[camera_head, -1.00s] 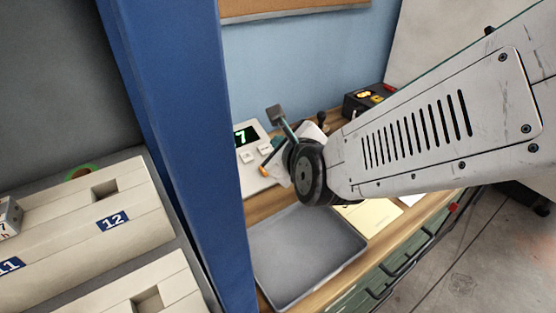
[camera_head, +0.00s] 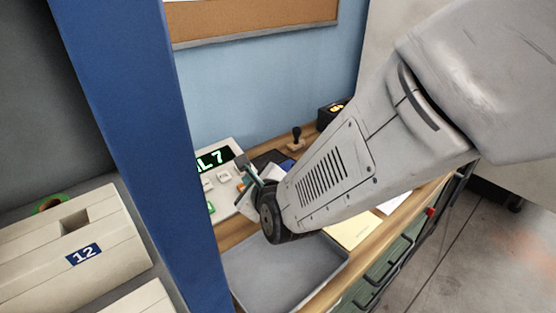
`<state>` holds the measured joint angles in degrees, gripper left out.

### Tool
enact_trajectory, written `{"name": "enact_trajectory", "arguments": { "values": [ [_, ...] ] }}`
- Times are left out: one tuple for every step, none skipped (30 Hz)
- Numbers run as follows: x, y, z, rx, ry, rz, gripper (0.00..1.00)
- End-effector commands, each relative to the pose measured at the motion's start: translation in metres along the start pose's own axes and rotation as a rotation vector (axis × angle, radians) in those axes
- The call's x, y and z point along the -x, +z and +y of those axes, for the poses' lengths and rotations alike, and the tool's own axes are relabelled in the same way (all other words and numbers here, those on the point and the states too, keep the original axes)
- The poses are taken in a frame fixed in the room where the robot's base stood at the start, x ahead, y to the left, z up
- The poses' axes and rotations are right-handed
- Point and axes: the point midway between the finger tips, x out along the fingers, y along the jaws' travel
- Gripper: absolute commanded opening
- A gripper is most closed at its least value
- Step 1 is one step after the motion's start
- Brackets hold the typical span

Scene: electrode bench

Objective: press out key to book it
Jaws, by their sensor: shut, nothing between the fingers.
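A pale console (camera_head: 232,150) stands on the wooden bench, its left part hidden behind the blue post. Its dark display shows green characters, of which "L7" is readable. White keys (camera_head: 224,177) sit below the display, and a green key (camera_head: 210,208) is lower, beside the post. Key labels are too small to read, so I cannot tell which is the out key. My gripper (camera_head: 243,165) is shut and empty, at the console's right side near the keys. My wrist partly hides it, and I cannot tell whether it touches the console.
The blue post (camera_head: 140,150) stands close on the left. A grey tray (camera_head: 270,268) lies in front of the console, below my wrist. A stamp (camera_head: 296,140) and a black box (camera_head: 329,117) stand behind. A yellow sheet (camera_head: 352,226) lies to the right.

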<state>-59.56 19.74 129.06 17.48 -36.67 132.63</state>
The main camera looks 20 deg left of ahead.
Motion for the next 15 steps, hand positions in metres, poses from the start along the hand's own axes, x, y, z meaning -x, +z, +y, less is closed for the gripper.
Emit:
{"name": "enact_trajectory", "arguments": {
  "values": [
    [-0.0031, -0.0026, 0.0027, 0.0, 0.001, 0.002, 0.0],
    [-0.0043, -0.0034, 0.0035, 0.0, 0.001, 0.001, 0.0],
    [-0.0057, -0.0042, 0.0044, 0.0, 0.001, 0.001, 0.0],
    [-0.0065, -0.0048, 0.005, 0.0, 0.001, 0.0, 0.0],
    [-0.0072, -0.0052, 0.0055, -0.001, 0.001, 0.0, 0.0],
    [-0.0079, -0.0057, 0.006, -0.001, 0.0, 0.0, 0.0],
    [-0.0082, -0.0058, 0.0062, -0.001, 0.0, 0.0, 0.0],
    [-0.0084, -0.0059, 0.0064, -0.001, 0.0, -0.001, 0.0],
    [-0.0085, -0.006, 0.0064, -0.001, 0.0, -0.001, 0.0],
    [-0.0085, -0.0059, 0.0064, -0.001, 0.0, -0.001, 0.0],
    [-0.0084, -0.0059, 0.0064, -0.001, 0.0, -0.001, 0.0],
    [-0.0084, -0.0059, 0.0063, -0.001, 0.0, -0.001, 0.0],
    [-0.0084, -0.0059, 0.0063, -0.001, 0.0, -0.001, 0.0],
    [-0.0083, -0.0059, 0.0063, -0.001, 0.0, -0.001, 0.0],
    [-0.0083, -0.0059, 0.0063, -0.001, 0.0, -0.001, 0.0]
  ]
}}
